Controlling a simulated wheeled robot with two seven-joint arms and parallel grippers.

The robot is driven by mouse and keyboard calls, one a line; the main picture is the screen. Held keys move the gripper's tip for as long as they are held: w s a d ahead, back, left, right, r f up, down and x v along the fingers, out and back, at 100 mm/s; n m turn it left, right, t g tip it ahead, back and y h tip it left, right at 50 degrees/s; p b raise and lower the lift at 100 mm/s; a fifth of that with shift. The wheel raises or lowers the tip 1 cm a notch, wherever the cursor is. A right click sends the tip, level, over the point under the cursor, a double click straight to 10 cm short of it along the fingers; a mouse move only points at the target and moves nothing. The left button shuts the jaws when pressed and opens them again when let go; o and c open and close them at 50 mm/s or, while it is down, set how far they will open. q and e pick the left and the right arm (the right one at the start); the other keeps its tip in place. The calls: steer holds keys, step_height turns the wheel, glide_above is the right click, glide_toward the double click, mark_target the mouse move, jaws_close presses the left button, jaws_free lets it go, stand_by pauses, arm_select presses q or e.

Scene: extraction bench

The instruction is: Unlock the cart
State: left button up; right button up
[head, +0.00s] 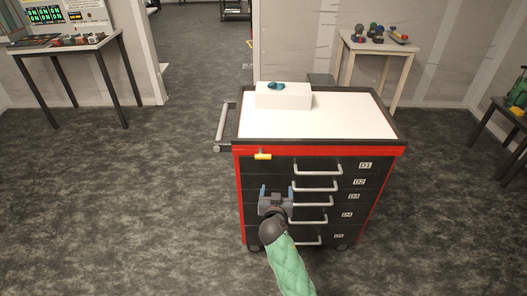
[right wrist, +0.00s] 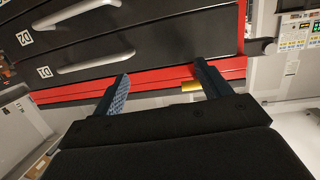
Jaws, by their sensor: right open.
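The cart (head: 238,200) is a red and black drawer cabinet with a white top and grey drawer handles. A small yellow latch (head: 262,156) sits at the upper left of its front, near the top drawer. The latch also shows in the right wrist view (right wrist: 191,86), between the fingers near the right one and partly hidden. My right gripper (head: 276,190) is open and empty in front of the drawers, below the latch in the head view. In the right wrist view my right gripper (right wrist: 160,85) has its fingers spread towards the red top edge. My left gripper is not in view.
A white box (head: 284,97) with a blue object (head: 275,86) stands on the cart top. A side push handle (head: 224,122) sticks out at the cart's left. Tables stand at the back left (head: 62,48) and back right (head: 377,45). The floor left of the cart is clear.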

steer(key=t+y, duration=0.1)
steer(key=t, duration=0.1)
glide_toward(263, 157)
steer(key=w, duration=0.3)
steer(key=shift+n, duration=0.4)
steer(key=w+p, duration=0.3)
steer(key=w, duration=0.3)
steer(key=shift+d, duration=0.1)
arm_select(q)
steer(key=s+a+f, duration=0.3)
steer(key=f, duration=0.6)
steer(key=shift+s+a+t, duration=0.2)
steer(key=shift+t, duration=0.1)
arm_select(e)
steer(key=shift+w, duration=0.95)
steer(key=shift+c, duration=0.3)
steer(key=c, duration=0.9)
